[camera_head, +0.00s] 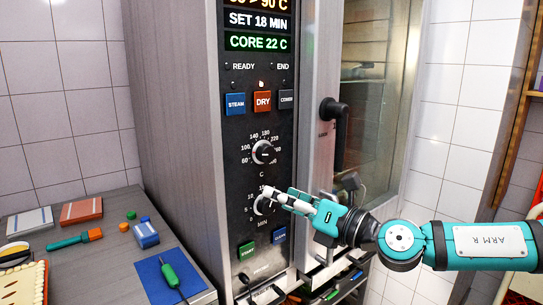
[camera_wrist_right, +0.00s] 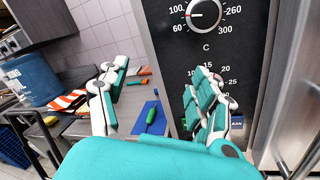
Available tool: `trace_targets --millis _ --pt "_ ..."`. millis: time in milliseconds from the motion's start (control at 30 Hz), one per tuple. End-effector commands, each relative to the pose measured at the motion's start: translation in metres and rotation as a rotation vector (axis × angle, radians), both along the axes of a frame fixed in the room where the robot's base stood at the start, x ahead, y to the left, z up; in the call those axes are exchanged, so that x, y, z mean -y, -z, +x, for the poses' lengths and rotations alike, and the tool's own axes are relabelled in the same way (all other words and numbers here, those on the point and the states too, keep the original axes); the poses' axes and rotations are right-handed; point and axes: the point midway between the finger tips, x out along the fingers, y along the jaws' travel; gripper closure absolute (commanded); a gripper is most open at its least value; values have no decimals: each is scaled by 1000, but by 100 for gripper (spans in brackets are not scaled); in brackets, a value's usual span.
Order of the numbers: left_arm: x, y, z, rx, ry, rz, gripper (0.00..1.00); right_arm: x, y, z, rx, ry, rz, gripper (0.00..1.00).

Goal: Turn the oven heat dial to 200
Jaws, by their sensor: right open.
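The oven heat dial (camera_head: 263,152) is a round dark knob with a pale rim on the black oven panel, above the letter C. Its scale runs from 60 to 300. In the right wrist view the heat dial (camera_wrist_right: 203,14) shows at the top edge, with a light mark toward its left side; the exact setting is too small to tell. My right gripper (camera_head: 272,198) is below the heat dial, in front of the minute dial (camera_head: 260,206), which it partly hides. In the wrist view its fingers (camera_wrist_right: 157,88) are spread with nothing between them. My left gripper is out of view.
Steam, dry and other buttons (camera_head: 262,101) sit above the dial, under the displays. A steel counter (camera_head: 110,262) at left holds a blue mat, a green-handled tool and small blocks.

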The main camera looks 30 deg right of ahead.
Motion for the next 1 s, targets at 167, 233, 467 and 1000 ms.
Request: trace_targets --millis 167,233,467,1000 --pt "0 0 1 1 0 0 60 58 -36 -35 32 94 -277 34" --pt "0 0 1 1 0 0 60 70 -42 -44 31 116 -327 34" --pt "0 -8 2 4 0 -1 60 76 -47 -40 23 127 -362 34" --pt "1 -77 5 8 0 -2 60 61 -52 48 24 128 -349 34"
